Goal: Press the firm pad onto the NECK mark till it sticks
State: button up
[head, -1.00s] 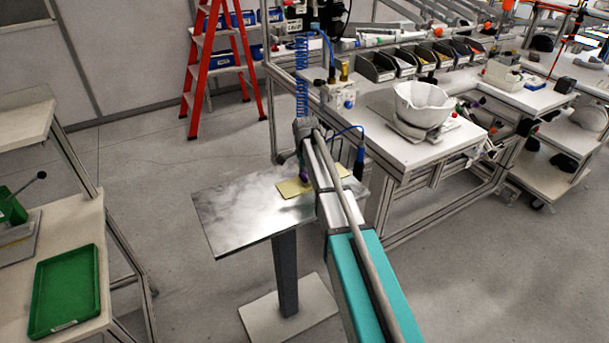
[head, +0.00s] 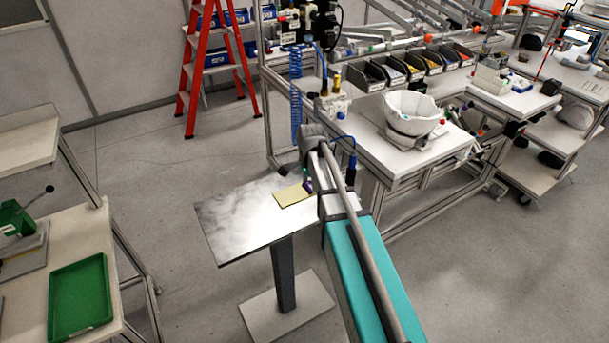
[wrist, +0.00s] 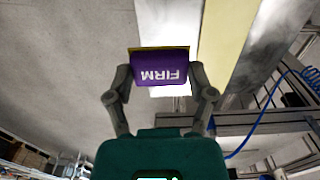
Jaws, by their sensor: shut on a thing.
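The firm pad (wrist: 160,68) is a purple block with "FIRM" in white letters, upside down in the wrist view, and a thin yellow edge along its far side. My gripper (wrist: 161,82) is shut on it, one finger at each side. In the head view, a small bit of the purple pad (head: 309,186) shows beside my arm, near the yellow sheet on the metal table. The white helmet shell (head: 410,116) sits open side up on the workbench, to the right of my gripper and apart from it. I cannot make out the NECK mark.
The metal pedestal table (head: 235,225) bears the yellow sheet (head: 292,196). The workbench (head: 385,165) has a frame post, a blue coiled hose (head: 296,105) and several parts bins. A green tray (head: 80,297) lies at left. A red ladder (head: 188,90) stands behind.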

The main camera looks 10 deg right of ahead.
jog(key=shift+s+d+r+p, duration=0.1)
jog(key=shift+s+r+p, duration=0.15)
jog(key=shift+s, duration=0.45)
jog(key=shift+s+r+p, duration=0.1)
jog(key=shift+s+r, duration=0.25)
jog(key=shift+s, duration=0.3)
jog(key=shift+w+f+b, duration=0.1)
jog(key=shift+f+b, duration=1.35)
jog(key=shift+f, duration=0.05)
jog(key=shift+d+r, duration=0.1)
jog(key=shift+d, duration=0.1)
